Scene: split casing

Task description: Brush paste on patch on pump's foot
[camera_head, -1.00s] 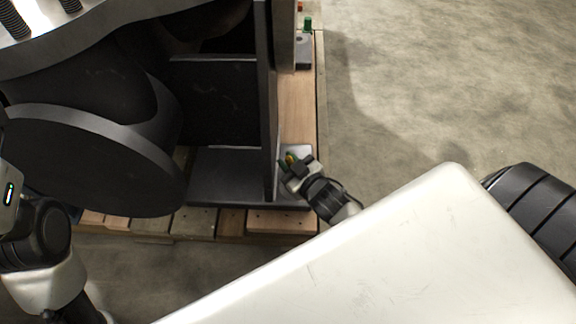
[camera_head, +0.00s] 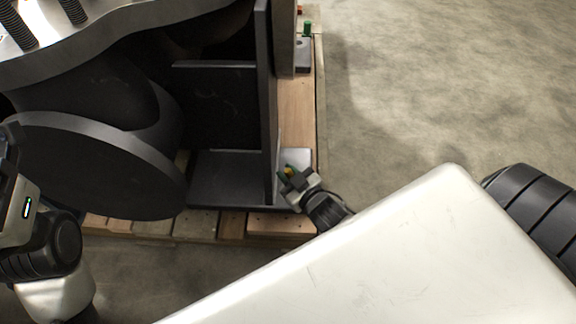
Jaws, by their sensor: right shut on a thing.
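The pump (camera_head: 90,160) is a large dark casing at the left, with a dark flat foot (camera_head: 225,170) resting on a wooden pallet. A pale grey patch (camera_head: 298,157) shows beside the upright dark plate at the foot's right side.
The wooden pallet (camera_head: 297,110) runs under the pump. A green-topped item (camera_head: 307,28) stands on a dark foot pad at the far right corner, with a small red thing beside it. The concrete floor (camera_head: 420,90) to the right is clear.

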